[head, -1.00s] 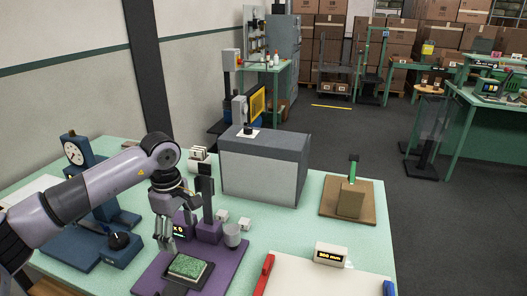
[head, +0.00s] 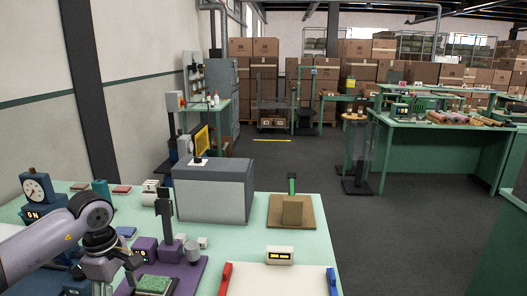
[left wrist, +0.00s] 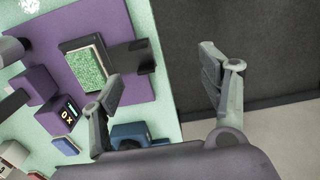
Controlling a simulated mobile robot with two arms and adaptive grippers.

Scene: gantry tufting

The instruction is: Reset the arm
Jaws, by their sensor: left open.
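My left arm (head: 45,243) comes in from the left in the head view, bent at its elbow. My left gripper (head: 112,272) hangs over the near left part of the bench, partly cut off by the lower edge. In the left wrist view my left gripper (left wrist: 160,82) is open, with its fingers wide apart and nothing between them. A green textured sample (left wrist: 88,66) on a dark holder lies on the purple base (left wrist: 105,22), beside the left finger. The sample also shows in the head view (head: 153,286). My right gripper is not in view.
On the mint bench (head: 318,222) stand a grey box (head: 212,190), a blue dial gauge (head: 37,188), a brown block on a board (head: 292,212) and a white panel (head: 270,284) with red and blue clamps. Dark floor (head: 400,225) is clear to the right.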

